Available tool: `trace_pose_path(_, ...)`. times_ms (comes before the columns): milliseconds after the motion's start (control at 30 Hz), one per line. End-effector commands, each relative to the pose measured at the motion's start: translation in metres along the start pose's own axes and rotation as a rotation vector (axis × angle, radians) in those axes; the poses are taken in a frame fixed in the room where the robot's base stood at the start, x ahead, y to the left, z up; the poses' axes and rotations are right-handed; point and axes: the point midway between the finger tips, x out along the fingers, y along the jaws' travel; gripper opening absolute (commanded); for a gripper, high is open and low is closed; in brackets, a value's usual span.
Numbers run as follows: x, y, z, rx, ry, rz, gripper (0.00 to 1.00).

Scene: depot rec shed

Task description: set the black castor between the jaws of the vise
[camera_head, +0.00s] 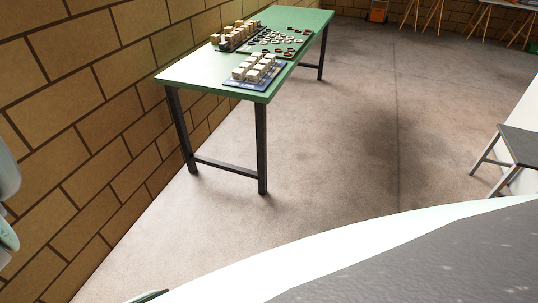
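I see no black castor and no vise that I can make out in the head view. My gripper does not show. A pale rounded part at the left edge looks like my own arm, but its end is out of view.
A green table (190,75) with dark legs stands along the brick wall (105,128), holding wooden blocks (235,35), a blue tray (238,84) and small discs. A grey-topped table (522,146) is at right. An orange item (378,11) is far back. The floor (345,130) between is clear.

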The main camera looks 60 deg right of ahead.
Motion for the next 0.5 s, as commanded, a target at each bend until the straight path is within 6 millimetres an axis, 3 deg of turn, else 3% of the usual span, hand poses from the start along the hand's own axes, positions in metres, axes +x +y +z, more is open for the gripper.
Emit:
trace_pose_path(467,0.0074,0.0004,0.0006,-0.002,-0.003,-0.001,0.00)
trace_pose_path(500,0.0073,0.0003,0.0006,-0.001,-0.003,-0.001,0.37)
